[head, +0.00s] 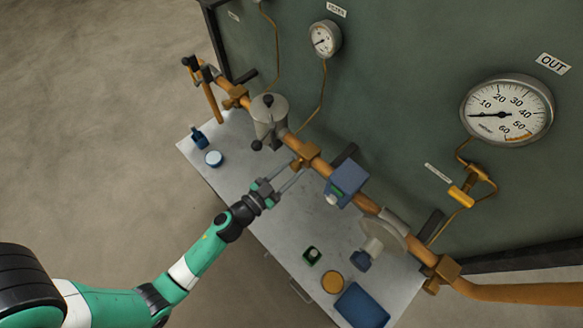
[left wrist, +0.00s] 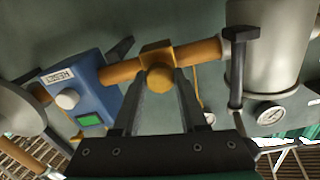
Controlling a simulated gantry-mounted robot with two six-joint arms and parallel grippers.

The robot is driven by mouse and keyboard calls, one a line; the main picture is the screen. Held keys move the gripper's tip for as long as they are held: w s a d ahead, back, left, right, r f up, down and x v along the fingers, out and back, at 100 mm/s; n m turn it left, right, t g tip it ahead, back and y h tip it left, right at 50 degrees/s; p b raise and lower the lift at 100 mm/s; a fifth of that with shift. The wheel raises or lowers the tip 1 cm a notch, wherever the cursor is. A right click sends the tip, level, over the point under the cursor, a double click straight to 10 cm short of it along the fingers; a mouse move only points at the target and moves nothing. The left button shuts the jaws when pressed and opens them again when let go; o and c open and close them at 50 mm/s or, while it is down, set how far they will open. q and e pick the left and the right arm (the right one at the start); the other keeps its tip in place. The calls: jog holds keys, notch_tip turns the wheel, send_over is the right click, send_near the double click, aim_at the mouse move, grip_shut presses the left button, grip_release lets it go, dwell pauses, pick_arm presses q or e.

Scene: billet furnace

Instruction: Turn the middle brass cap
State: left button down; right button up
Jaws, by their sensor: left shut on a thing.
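The copper pipe runs diagonally along the green panel in the head view and carries several brass fittings. The middle brass cap (left wrist: 160,77) is a round knob on the front of a square brass fitting (head: 306,155) in the pipe. My left gripper (head: 299,169) reaches up to that fitting from the lower left. In the left wrist view its two fingers (left wrist: 162,84) stand on either side of the cap and are shut on it. The fingertips hide the cap's sides. My right gripper is not in view.
A blue box with a green display (head: 347,183) sits on the pipe right of the cap, and a grey cylinder (head: 269,112) to its left.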

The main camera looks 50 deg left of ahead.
pick_arm(q)
jog(key=m, duration=0.4)
jog(key=shift+m, duration=0.3)
jog(key=m, duration=0.4)
jog(key=shift+m, duration=0.3)
jog(key=m, duration=0.4)
jog(key=shift+m+b, duration=0.35)
jog(key=shift+m, duration=2.15)
jog(key=shift+c, duration=2.2)
grip_release()
jog(key=shift+s, duration=0.1)
